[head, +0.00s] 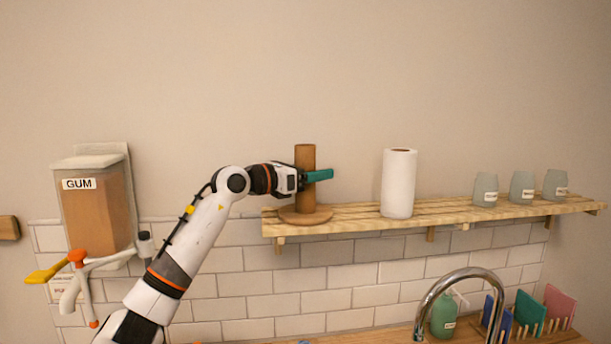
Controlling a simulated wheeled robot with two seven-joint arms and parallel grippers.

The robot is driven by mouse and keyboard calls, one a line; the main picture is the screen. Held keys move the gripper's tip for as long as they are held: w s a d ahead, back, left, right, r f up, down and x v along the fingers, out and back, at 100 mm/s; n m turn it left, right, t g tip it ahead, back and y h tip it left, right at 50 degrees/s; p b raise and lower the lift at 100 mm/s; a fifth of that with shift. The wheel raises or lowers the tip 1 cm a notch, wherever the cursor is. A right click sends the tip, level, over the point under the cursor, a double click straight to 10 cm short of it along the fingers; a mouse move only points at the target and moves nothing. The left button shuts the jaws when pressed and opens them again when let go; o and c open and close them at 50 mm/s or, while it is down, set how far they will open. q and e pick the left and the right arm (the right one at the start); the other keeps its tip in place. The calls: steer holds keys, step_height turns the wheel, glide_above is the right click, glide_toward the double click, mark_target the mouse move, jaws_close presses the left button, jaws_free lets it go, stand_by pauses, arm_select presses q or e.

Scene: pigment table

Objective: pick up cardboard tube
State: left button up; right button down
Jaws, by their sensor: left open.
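The cardboard tube (305,156) is brown and stands upright on a round wooden base (306,216) at the left end of the wooden shelf. My left gripper (318,176) is at the tube's mid-height, with its teal finger reaching past the tube's right side. The gripper is open, and part of it hides the middle of the tube. I cannot tell whether a finger touches the tube. My right gripper is not in view.
On the shelf (350,217), a white paper roll (399,184) stands right of the tube, and several grey-green jars (486,189) stand farther right. A gum dispenser (97,205) hangs on the wall at left. A tap (462,274) rises below the shelf.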

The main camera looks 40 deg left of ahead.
arm_select(q)
steer(key=c, duration=1)
steer(key=shift+r, duration=0.15)
steer(key=shift+c, duration=0.2)
steer(key=shift+r, duration=0.65)
step_height(320, 180, up, 16)
steer(key=p, duration=0.2)
